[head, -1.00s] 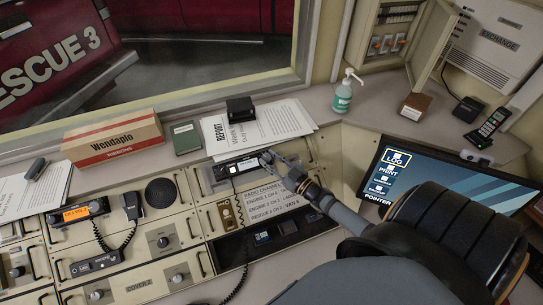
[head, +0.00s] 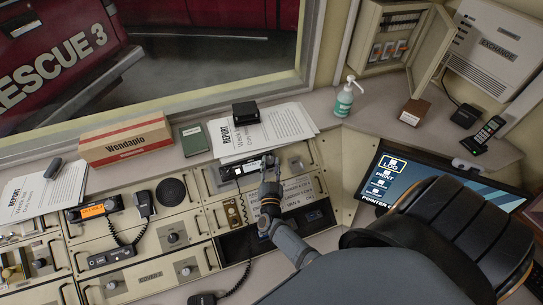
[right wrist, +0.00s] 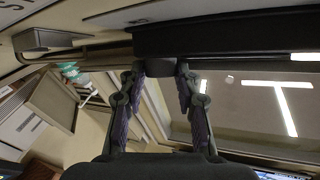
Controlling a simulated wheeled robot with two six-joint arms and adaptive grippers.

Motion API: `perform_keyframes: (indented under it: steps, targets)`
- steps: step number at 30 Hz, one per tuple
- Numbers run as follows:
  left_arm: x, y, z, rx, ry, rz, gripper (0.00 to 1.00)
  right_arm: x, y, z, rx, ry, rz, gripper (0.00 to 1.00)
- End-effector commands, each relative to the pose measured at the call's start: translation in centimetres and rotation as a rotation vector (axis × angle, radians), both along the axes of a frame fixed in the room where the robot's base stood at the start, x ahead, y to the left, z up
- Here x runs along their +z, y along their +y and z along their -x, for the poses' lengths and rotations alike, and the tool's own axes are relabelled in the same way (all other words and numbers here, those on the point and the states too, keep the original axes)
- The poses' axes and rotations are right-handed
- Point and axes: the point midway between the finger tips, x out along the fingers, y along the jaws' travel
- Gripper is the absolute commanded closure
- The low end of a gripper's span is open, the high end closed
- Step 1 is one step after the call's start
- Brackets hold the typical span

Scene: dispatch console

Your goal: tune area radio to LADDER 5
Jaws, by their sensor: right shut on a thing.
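A dark radio unit (head: 238,169) with a small pale display is set in the sloped console; its display is too small to read. My right gripper (head: 267,164) is at this unit's right end. In the right wrist view, its fingertips (right wrist: 181,68) are shut on a small dark knob (right wrist: 182,67). The fingers hide most of the knob in the head view. A radio channel card (head: 298,190) lies just below and right of the unit, partly covered by my gripper; its lines are too small to read surely. My left gripper is not in view.
Another radio with an orange display (head: 92,210) and a corded handset (head: 145,204) sits at the left. Papers (head: 265,128) and a black box (head: 245,113) lie behind the unit. A monitor (head: 440,188) stands at right.

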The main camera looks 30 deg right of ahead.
Motion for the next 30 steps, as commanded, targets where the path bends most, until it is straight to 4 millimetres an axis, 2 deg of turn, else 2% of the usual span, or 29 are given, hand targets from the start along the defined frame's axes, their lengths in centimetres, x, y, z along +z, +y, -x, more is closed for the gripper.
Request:
perform_keyframes:
  steps: [12,28,29,30]
  targets:
    - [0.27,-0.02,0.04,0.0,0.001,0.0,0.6,0.11,0.23,-0.22,-0.137,-0.023,-0.089,0.99]
    - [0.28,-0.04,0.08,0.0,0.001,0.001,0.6,0.18,0.21,-0.22,-0.154,-0.027,-0.096,0.99]
    - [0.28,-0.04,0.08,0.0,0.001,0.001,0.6,0.18,0.2,-0.23,-0.154,-0.027,-0.096,0.63]
    - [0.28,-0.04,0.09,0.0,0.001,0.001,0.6,0.18,0.2,-0.23,-0.154,-0.027,-0.096,0.58]
